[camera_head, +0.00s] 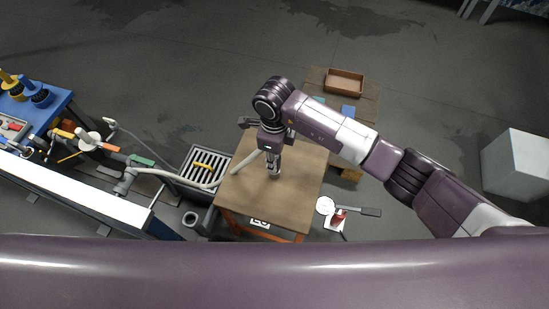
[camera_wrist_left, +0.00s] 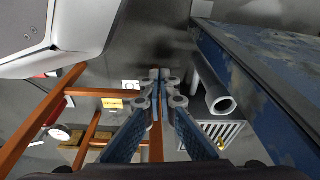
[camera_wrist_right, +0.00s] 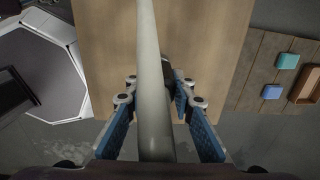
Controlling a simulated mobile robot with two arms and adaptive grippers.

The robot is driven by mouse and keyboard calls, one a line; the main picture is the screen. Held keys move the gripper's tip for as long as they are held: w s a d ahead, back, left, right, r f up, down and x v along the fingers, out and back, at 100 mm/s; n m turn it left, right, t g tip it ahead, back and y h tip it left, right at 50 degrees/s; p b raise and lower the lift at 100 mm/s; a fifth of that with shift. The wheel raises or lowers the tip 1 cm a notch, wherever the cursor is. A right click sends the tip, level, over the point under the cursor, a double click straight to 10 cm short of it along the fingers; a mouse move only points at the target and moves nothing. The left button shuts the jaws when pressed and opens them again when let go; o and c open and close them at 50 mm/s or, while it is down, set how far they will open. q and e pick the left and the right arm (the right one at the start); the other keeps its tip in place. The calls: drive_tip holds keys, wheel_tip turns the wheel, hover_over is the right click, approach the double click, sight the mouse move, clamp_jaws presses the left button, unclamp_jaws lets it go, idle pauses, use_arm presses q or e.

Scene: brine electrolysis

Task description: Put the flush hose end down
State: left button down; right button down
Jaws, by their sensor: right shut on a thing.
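A dark part shows beside the hose near the fingertips. I cannot tell whether the hose touches the tabletop. My left gripper (camera_wrist_left: 159,76) shows only in its wrist view, with its fingertips together and nothing seen between them, low beside an orange-brown frame.
A grated tray (camera_head: 188,181) stands left of the table. A blue bench (camera_head: 50,106) with tools is at far left. A slatted table (camera_head: 318,84) with a brown box (camera_head: 344,82) stands behind. A white block (camera_head: 517,165) is at right. Much of the tabletop is bare.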

drive_tip(key=shift+f, duration=0.15)
drive_tip(key=c, duration=1.7)
unclamp_jaws()
use_arm(q)
drive_tip(key=shift+w+r, duration=0.25)
drive_tip(key=shift+r, duration=0.15)
use_arm(e)
drive_tip(key=shift+o, duration=0.2)
drive_tip(key=shift+r, duration=0.25)
use_arm(q)
drive_tip(key=s+f, duration=0.1)
drive_tip(key=f, duration=0.1)
drive_tip(key=s+f+p, duration=0.1)
drive_tip(key=s+f, duration=0.1)
drive_tip(key=shift+a, duration=0.15)
use_arm(e)
wheel_tip(320, 180, up, 12)
drive_tip(key=shift+f, duration=0.1)
